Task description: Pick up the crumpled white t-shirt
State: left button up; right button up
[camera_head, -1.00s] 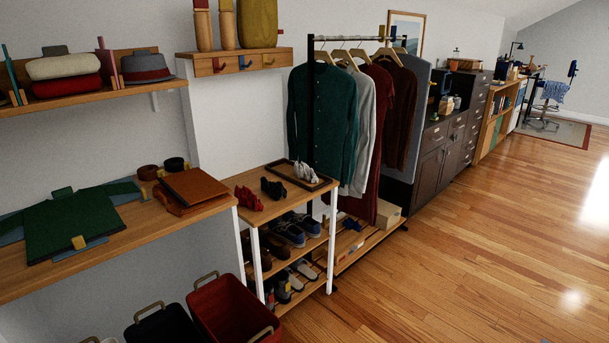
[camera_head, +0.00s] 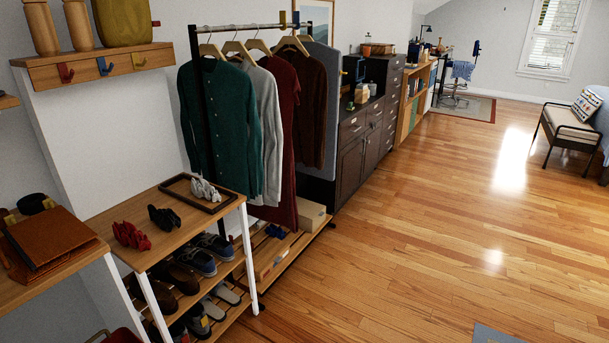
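I see no crumpled white t-shirt that I can make out for certain. A small white bunched item (camera_head: 205,190) lies on a dark-framed tray (camera_head: 178,190) on top of the shoe rack; it is too small to tell what it is. A light grey-white garment (camera_head: 269,135) hangs on the clothes rack between a green shirt (camera_head: 220,130) and dark red clothes (camera_head: 285,180); it is not crumpled. Neither of my grippers is in view.
The shoe rack (camera_head: 105,222) stands at the left beside a wooden shelf (camera_head: 40,285) with brown leather items. Dark cabinets (camera_head: 350,165) line the wall. The wooden floor (camera_head: 400,240) is wide and clear. A bench (camera_head: 570,122) stands at the right.

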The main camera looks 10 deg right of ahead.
aim_at(200, 188)
jog(key=i+l+z, duration=0.25)
jog(key=z, duration=0.25)
jog(key=i+l+z, duration=0.1)
jog(key=i+z, duration=0.4)
jog(key=i+u, duration=0.25)
jog(key=i+l+u, duration=0.1)
jog(key=i+u, duration=0.15)
jog(key=i, duration=0.1)
